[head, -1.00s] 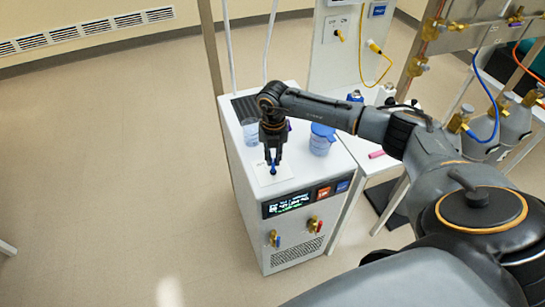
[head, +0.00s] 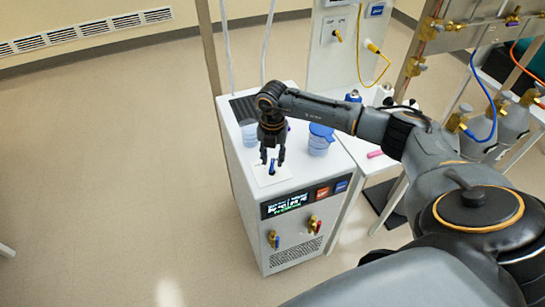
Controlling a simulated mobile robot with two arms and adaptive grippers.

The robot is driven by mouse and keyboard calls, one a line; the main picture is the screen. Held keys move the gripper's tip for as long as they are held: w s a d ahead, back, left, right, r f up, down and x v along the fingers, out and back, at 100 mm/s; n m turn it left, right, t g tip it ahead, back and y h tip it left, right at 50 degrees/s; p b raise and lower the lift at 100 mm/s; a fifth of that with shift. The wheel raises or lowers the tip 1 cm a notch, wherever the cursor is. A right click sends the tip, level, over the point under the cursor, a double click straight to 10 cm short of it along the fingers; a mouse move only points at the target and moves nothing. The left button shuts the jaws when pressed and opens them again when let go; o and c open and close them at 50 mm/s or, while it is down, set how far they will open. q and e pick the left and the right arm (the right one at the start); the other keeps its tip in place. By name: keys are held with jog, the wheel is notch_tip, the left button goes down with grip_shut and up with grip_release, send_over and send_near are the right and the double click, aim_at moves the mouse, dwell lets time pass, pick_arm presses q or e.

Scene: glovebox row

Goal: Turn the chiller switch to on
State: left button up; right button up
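The chiller (head: 257,230) is a white box cabinet with a lit display (head: 287,206) on its front. A small blue switch handle (head: 272,168) stands on a white plate (head: 283,175) on the chiller's top, near the front edge. My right gripper (head: 272,160) points down over this plate, with its fingers spread on either side of the handle. I see no clear grip on the handle, and the fingers partly hide it. The on and off marks are too small to read. My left gripper is not in view.
A blue-lidded jug (head: 320,140) stands on the chiller right of my gripper, and a clear beaker (head: 249,133) stands to the left. Open floor lies to the left.

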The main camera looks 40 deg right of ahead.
aim_at(272, 160)
notch_tip(272, 160, up, 12)
dwell(0.7)
dwell(0.7)
